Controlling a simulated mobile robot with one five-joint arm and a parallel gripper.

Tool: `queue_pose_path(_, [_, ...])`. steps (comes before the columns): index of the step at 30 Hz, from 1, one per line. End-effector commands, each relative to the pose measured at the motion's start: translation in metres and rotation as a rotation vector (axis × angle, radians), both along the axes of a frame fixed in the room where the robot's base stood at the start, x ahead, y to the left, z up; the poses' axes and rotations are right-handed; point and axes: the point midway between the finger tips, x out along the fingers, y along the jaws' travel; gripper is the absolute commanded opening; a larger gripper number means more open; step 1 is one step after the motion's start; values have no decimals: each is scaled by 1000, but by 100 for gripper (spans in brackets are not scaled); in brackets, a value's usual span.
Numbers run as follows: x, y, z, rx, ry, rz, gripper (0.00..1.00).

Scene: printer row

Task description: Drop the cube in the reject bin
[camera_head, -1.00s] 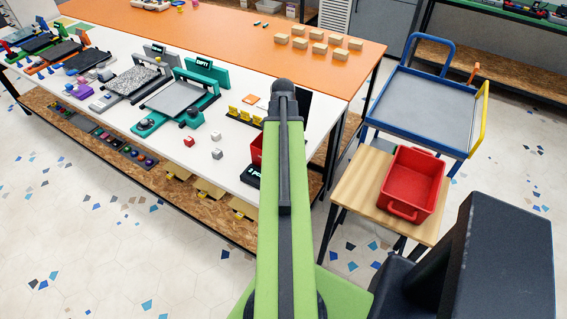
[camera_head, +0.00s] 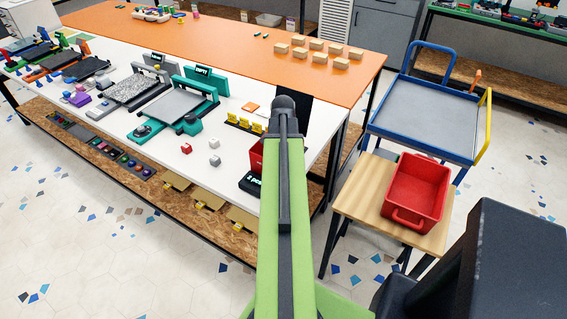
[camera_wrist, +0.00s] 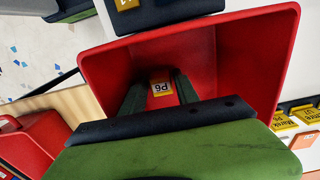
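In the head view my green arm reaches over the table's right end, hiding its tip. A red bin (camera_head: 257,153) stands there, mostly hidden by the arm. In the wrist view my gripper (camera_wrist: 160,80) points into a red bin (camera_wrist: 258,52), its dark fingers apart. A yellow P6 label (camera_wrist: 161,87) shows between them, with slight gaps either side; what it is on I cannot tell. I see no cube in the fingers. A red cube (camera_head: 186,148), a white cube (camera_head: 214,143) and a greyish cube (camera_head: 215,160) lie on the white table (camera_head: 165,148).
Another red bin (camera_head: 417,190) sits on a wooden stool (camera_head: 352,200), right of my arm. A blue cart (camera_head: 422,110) stands behind it. A black labelled box (camera_head: 250,184) is at the white table's front edge. A teal printer (camera_head: 178,105) stands left of the cubes.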

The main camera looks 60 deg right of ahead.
Motion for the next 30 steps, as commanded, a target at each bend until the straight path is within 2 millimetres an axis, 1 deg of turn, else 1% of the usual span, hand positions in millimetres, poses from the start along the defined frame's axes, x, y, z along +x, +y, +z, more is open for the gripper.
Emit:
queue_pose_path(8, [0,0,1,0,0,0,37])
queue_pose_path(11, [0,0,6,0,0,0,37])
queue_pose_path(14, [0,0,18,0,0,0,37])
queue_pose_path(17, [0,0,35,0,0,0,37])
queue_pose_path(27, [0,0,112,0,0,0,37])
queue_pose_path(30, [0,0,126,0,0,0,37])
